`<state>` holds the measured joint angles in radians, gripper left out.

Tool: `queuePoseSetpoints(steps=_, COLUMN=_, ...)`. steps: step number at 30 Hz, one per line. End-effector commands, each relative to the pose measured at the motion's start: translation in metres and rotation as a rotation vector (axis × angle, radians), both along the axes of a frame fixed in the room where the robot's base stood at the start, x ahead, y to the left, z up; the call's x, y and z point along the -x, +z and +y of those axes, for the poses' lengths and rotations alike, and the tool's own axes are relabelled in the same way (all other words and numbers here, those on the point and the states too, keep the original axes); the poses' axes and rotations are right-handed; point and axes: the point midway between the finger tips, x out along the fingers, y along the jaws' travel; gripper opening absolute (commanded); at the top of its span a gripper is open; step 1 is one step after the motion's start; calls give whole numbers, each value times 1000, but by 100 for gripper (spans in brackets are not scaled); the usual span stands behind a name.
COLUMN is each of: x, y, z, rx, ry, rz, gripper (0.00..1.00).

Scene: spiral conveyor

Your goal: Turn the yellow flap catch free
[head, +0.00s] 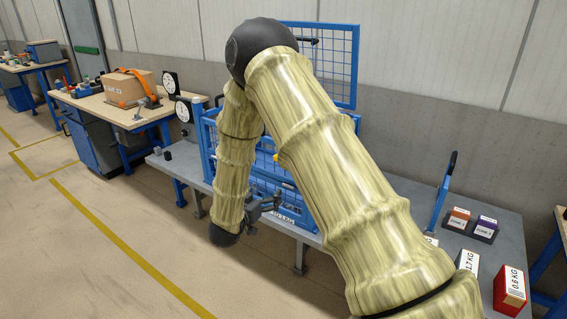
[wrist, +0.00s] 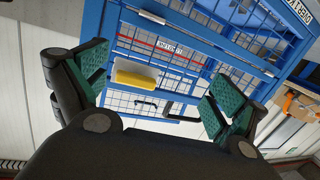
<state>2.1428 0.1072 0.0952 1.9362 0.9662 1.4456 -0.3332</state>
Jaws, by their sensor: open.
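The yellow flap catch (wrist: 135,75) is a small block with a pale upper edge on the blue wire-mesh frame (wrist: 205,47). In the wrist view it lies between my open fingers, closer to the left one, and apart from both. My gripper (wrist: 153,90) has green ridged pads and holds nothing. There my gripper (head: 268,206) is low in front of the cage. My arm hides much of the cage.
The cage stands on a grey bench (head: 405,190). A workbench with a cardboard box (head: 130,86) is at left. The floor in front is clear.

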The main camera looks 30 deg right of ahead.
Motion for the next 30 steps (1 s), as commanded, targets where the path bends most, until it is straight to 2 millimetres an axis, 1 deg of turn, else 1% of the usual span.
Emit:
queuePoseSetpoints(steps=1, x=-7, y=22, z=-7, rx=20, ry=-55, rz=-46, gripper=96)
queuePoseSetpoints(steps=3, x=-11, y=46, z=-14, rx=43, ry=-118, rz=-86, gripper=96)
queuePoseSetpoints(steps=6, x=-12, y=66, z=-19, rx=60, ry=-174, rz=-117, gripper=96)
queuePoseSetpoints(steps=7, x=-12, y=69, z=-20, rx=63, ry=-184, rz=-122, gripper=96)
queuePoseSetpoints(steps=9, x=-13, y=73, z=-23, rx=66, ry=-197, rz=-129, gripper=96)
queuePoseSetpoints(steps=14, x=-19, y=74, z=-37, rx=67, ry=-199, rz=-129, gripper=96)
queuePoseSetpoints(steps=24, x=-40, y=74, z=-87, rx=65, ry=-196, rz=-128, gripper=96)
queuePoseSetpoints(steps=30, x=-49, y=73, z=-110, rx=65, ry=-196, rz=-127, gripper=96)
